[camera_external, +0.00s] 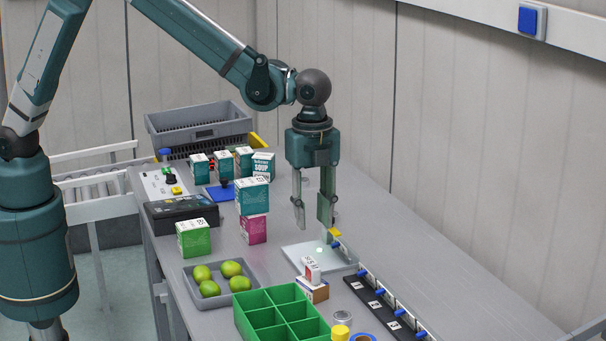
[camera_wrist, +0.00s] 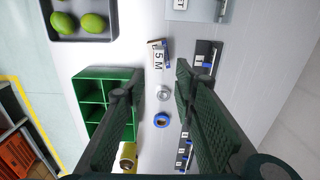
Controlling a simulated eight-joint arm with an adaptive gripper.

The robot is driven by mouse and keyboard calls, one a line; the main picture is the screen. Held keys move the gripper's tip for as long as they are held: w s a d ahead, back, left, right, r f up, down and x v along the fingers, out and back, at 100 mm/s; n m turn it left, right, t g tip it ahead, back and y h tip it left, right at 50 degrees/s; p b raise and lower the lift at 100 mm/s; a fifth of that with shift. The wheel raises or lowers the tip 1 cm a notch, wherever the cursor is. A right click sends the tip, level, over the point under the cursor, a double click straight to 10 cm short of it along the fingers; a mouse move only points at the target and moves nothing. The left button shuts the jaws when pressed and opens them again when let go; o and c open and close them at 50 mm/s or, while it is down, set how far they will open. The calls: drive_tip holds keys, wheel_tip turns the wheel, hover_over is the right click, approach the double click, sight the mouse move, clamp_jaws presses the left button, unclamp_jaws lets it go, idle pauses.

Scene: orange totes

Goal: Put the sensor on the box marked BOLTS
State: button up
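My gripper (camera_external: 312,226) points down above the table near the pale plate, with its fingers apart. In the wrist view its fingers (camera_wrist: 157,85) are wide apart with nothing held between them. Small blue-ended parts sit in the black labelled rack (camera_external: 380,303); the rack also shows in the wrist view (camera_wrist: 203,50). A yellow and blue part (camera_external: 335,236) is at the far right edge of the pale plate (camera_external: 300,255), close to one fingertip. I cannot tell which part is the sensor. A small brown box (camera_external: 314,291) carries a white lettered piece (camera_external: 311,269). No BOLTS lettering is legible.
A green divided bin (camera_external: 262,299), a grey tray (camera_external: 190,287) of green fruit, a silver can (camera_wrist: 163,93) and a blue ring (camera_wrist: 162,120) stand nearby. Several cartons and a grey crate (camera_external: 160,129) are farther back. The table's right side is clear.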

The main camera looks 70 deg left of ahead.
drive_tip(key=s+a+r+n+t, duration=0.1)
drive_tip(key=s+a+r+n, duration=0.2)
drive_tip(key=a+r, duration=0.45)
drive_tip(key=s+a+r+n+t, duration=0.15)
drive_tip(key=a+r, duration=0.25)
drive_tip(key=a, duration=0.7)
drive_tip(key=s+a+r+n, duration=0.35)
drive_tip(key=a+r, duration=0.25)
drive_tip(key=a, duration=0.4)
drive_tip(key=s+a+n+t, duration=0.4)
drive_tip(key=s+a+n, duration=0.5)
drive_tip(key=s+a, duration=1.1)
drive_tip(key=shift+s+a+f+n, duration=0.15)
drive_tip(key=shift+a+f+n, duration=0.2)
drive_tip(key=shift+a, duration=0.6)
